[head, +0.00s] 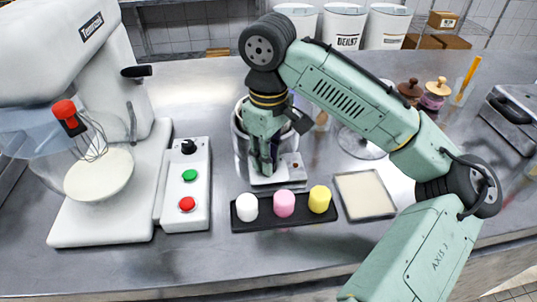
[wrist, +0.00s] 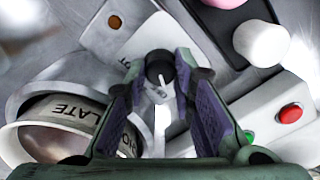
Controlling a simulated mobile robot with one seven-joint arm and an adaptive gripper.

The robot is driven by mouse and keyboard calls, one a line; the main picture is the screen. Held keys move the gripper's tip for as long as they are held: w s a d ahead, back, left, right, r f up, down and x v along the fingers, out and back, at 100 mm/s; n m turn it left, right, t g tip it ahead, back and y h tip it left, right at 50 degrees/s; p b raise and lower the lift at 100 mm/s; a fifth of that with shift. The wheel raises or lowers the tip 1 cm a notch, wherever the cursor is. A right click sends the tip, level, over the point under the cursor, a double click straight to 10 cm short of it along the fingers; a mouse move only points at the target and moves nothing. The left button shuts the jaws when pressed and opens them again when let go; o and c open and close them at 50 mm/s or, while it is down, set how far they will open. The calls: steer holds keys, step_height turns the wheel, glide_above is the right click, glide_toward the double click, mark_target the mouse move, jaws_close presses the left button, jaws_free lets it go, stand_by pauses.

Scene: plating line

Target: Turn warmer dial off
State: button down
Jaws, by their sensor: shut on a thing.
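The warmer is a pale metal box (head: 290,171) with a round pot well behind it, in the middle of the counter in the head view. In the wrist view its pale front panel (wrist: 135,35) carries an orange indicator light (wrist: 115,22) and a dark round dial (wrist: 159,66) with a pale pointer mark. My gripper (head: 263,170) reaches down over the warmer. In the wrist view my gripper (wrist: 160,75) has its fingertips on either side of the dial, shut on it. The dial is hidden behind my fingers in the head view.
A control box (head: 172,190) with a black knob, green button and red button stands left, beside a white mixer (head: 75,60). A dark tray (head: 240,224) with white, pink and yellow pieces lies in front. A pale square tray (head: 365,194) is right of it.

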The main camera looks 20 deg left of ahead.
steer(key=c, duration=1.3)
jaws_free()
steer(key=shift+c, duration=0.2)
steer(key=shift+r, duration=0.1)
step_height(320, 180, up, 12)
